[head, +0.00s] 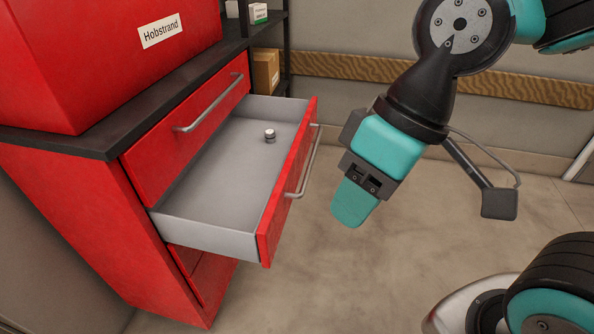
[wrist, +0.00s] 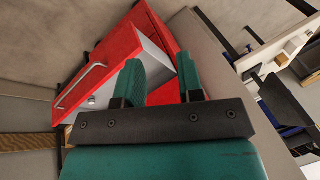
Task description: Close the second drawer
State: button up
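The second drawer (head: 289,192) of the red cabinet (head: 97,205) is pulled far out. Its red front has a grey bar handle (head: 307,162), and its grey inside holds one small metal part (head: 270,136). The drawer also shows in the wrist view (wrist: 102,66), tilted, with its handle (wrist: 83,82). My gripper (head: 353,205) is in front of the drawer, to the right of its front and apart from it in the head view. In the wrist view my gripper's two teal fingers (wrist: 158,82) stand apart with nothing held between them.
The top drawer (head: 185,140) is shut, and further drawer fronts (head: 203,272) lie below the open one. A red box labelled Hobstrand (head: 120,50) stands on the dark top. A dark shelf with cartons (head: 265,70) stands behind.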

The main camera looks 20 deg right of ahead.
jog(key=w+f+m+b, duration=0.1)
jog(key=w+f, duration=0.1)
jog(key=w, duration=0.1)
jog(key=w+f+m+y+b, duration=0.1)
jog(key=w+f+b, duration=0.1)
jog(key=f, duration=0.1)
jog(key=w+f+y+b, duration=0.1)
jog(key=w+f+b, duration=0.1)
jog(key=w+f, duration=0.1)
jog(key=shift+w+d+m, duration=0.1)
jog(key=shift+w+m, duration=0.25)
jog(key=shift+m, duration=0.05)
grip_shut()
jog(key=m+t+y+b, duration=0.6)
jog(key=m+t+b, duration=0.1)
jog(key=m+b, duration=0.3)
send_near(292, 185)
jog(key=x, duration=0.3)
jog(key=f+b+x, duration=0.1)
jog(key=x, duration=0.2)
jog(key=shift+w+d, duration=0.1)
jog(key=shift+d, duration=0.1)
jog(key=shift+w+a+b, duration=0.3)
jog(key=shift+w+a, duration=0.05)
jog(key=shift+a, duration=0.2)
